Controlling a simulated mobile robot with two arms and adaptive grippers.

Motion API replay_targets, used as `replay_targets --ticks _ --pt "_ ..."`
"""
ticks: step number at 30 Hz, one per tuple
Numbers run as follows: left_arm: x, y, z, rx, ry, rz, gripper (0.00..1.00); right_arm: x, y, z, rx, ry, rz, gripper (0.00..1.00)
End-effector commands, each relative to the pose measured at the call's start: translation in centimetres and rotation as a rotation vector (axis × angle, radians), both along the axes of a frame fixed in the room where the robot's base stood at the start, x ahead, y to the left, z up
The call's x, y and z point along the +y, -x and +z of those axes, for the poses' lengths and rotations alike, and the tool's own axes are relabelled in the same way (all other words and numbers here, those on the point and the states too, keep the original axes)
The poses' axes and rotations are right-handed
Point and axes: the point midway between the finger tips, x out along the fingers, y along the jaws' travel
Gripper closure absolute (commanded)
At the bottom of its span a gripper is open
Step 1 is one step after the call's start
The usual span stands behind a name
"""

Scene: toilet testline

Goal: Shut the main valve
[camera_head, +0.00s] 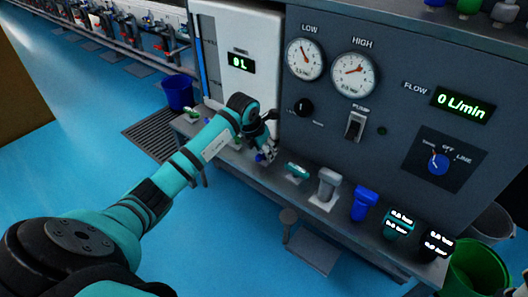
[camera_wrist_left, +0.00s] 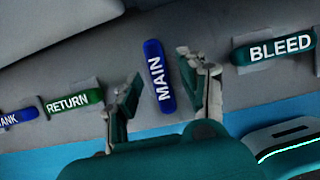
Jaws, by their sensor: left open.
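The main valve has a blue handle labelled MAIN (camera_wrist_left: 158,76); in the left wrist view it points nearly straight up the picture, tilted slightly. My left gripper (camera_wrist_left: 161,84) is open, with one finger on each side of the handle and visible gaps between. In the head view the gripper (camera_head: 266,142) is low by the bench front, and a small blue part of the handle (camera_head: 261,158) shows under it. My right gripper is not in view.
Green handles labelled RETURN (camera_wrist_left: 74,101) and BLEED (camera_wrist_left: 274,49) flank the main valve, lying roughly crosswise. A blue handle (camera_wrist_left: 18,118) is at far left. The grey panel (camera_head: 400,60) has gauges, a pump switch (camera_head: 355,125) and a flow display reading 0 L/min (camera_head: 462,105).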

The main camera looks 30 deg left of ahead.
Motion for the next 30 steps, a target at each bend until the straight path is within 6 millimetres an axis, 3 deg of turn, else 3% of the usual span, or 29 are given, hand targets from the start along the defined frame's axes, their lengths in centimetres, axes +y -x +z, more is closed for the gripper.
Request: replay_targets --ticks 7,17,30 --pt "-0.01 -0.05 -0.02 -0.001 0.000 0.000 0.58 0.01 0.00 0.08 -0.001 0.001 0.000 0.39" --pt "0.00 -0.04 -0.02 0.000 0.000 0.000 1.00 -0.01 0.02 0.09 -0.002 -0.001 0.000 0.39" --pt "0.12 -0.01 0.07 0.002 -0.001 -0.054 1.00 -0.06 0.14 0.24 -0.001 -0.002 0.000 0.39"
